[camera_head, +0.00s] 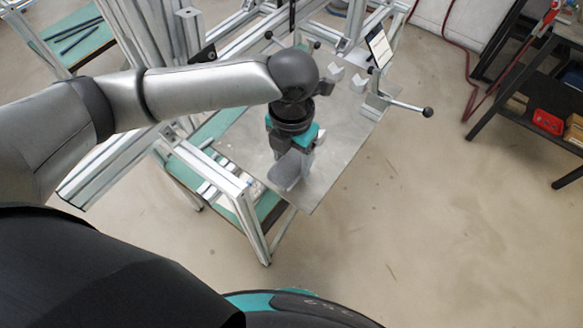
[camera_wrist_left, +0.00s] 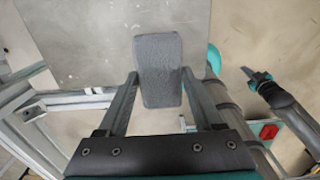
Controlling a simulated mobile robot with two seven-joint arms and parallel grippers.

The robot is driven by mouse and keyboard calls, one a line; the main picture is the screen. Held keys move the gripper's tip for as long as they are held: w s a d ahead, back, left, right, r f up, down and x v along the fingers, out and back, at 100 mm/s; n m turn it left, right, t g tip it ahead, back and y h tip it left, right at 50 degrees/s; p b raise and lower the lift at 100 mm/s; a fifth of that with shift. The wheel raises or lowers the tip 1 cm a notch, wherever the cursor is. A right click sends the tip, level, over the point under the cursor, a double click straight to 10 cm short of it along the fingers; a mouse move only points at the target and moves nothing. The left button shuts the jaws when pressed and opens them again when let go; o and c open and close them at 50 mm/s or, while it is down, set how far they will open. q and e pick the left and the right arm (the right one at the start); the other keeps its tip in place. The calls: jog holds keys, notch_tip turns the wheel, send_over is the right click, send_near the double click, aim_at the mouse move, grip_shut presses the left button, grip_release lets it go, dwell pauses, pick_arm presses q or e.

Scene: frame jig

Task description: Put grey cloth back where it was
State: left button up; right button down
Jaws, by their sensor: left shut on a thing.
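The grey cloth (camera_head: 285,172) is a folded, block-like pad with rounded edges. It also shows in the left wrist view (camera_wrist_left: 158,60), between the two fingers. My left gripper (camera_head: 293,158) points down over the metal plate (camera_head: 325,165) and is shut on the cloth. In the left wrist view my left gripper (camera_wrist_left: 160,76) has one finger on each side of the cloth. I cannot tell whether the cloth touches the plate or hangs just above it.
Aluminium frame profiles (camera_head: 225,180) stand left of the plate. Pale V-shaped blocks (camera_head: 336,72), a tablet (camera_head: 379,46) and a black-knobbed rod (camera_head: 410,106) are at its far side. A dark shelf with a red bin (camera_head: 548,122) stands at right. The floor between is clear.

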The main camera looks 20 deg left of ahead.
aim_at(292, 170)
pick_arm(q)
jog(key=shift+f, duration=2.1)
jog(key=shift+f+b, duration=0.1)
jog(key=shift+b, duration=0.2)
jog(key=o, duration=1.3)
notch_tip(292, 170, up, 12)
jog(key=shift+r+p, duration=0.15)
jog(key=shift+p, duration=0.55)
